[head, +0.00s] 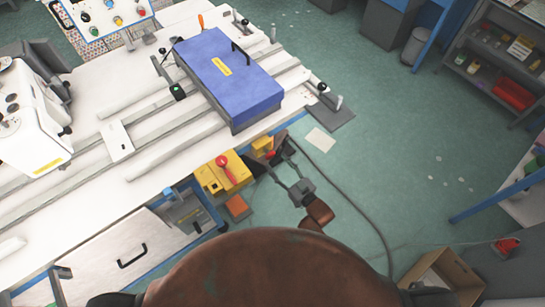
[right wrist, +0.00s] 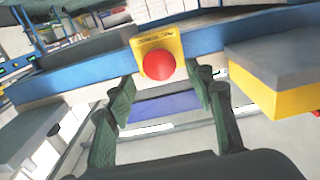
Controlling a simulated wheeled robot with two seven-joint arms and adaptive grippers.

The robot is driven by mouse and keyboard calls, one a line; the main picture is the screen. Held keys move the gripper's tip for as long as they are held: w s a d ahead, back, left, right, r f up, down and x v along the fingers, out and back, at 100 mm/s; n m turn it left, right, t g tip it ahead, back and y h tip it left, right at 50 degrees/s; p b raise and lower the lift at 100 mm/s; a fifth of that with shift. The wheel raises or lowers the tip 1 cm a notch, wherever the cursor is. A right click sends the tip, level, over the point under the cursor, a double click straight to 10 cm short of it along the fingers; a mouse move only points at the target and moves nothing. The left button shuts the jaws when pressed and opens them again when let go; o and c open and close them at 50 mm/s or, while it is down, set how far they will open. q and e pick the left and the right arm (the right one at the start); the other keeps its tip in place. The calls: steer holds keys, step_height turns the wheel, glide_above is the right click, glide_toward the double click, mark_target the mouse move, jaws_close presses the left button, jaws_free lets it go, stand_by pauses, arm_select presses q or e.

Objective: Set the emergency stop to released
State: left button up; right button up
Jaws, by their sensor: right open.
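The emergency stop is a round red button (right wrist: 158,65) on a yellow plate (right wrist: 152,42), fixed to the blue front edge of the workbench. In the head view its yellow housing (head: 262,145) shows at the bench's front edge, partly behind my right gripper (head: 270,158). In the right wrist view my right gripper (right wrist: 160,80) is open and empty, with one finger on each side of the button and the button just beyond the tips. I cannot tell whether the fingers touch it, or whether the button is pressed in. I see no left gripper.
A yellow box with a red lever (head: 224,170) sits left of the stop on the bench front. A blue case (head: 228,75) lies on the white workbench (head: 150,92). A cable runs over the green floor (head: 385,150). A cardboard box (head: 440,278) stands at the lower right.

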steer(key=v, duration=0.6)
steer(key=shift+s+d, duration=0.2)
steer(key=shift+s, duration=0.1)
steer(key=s+d+f+m+g+h, duration=0.1)
steer(key=s+d+f+h, duration=0.3)
steer(key=f, duration=0.6)
steer(key=d+f+m+g+h, duration=0.1)
steer(key=d+f+g, duration=0.1)
steer(key=d+f, duration=0.65)
steer(key=s+d+f+g+h, duration=0.1)
steer(key=s+d+f, duration=0.15)
steer(key=f, duration=0.25)
steer(key=s+d+f+m+g+h, duration=0.1)
steer(key=s+f, duration=0.3)
steer(key=f, duration=0.2)
steer(key=s+d+f+g+h, duration=0.1)
steer(key=s+d+f, duration=0.15)
steer(key=f, duration=0.25)
steer(key=s+d+f+m+g+h, duration=0.1)
steer(key=s+f, duration=0.4)
steer(key=s, duration=0.7)
steer(key=s+d+f+m+g+h, duration=0.1)
steer(key=s+d+f+g, duration=0.3)
steer(key=s, duration=0.8)
steer(key=s+d+f+g, duration=0.3)
steer(key=s+f, duration=0.4)
steer(key=s, duration=0.5)
steer(key=shift+s+d+m+h, duration=0.2)
steer(key=shift+s+m+h, duration=0.05)
steer(key=shift+m+h, duration=0.15)
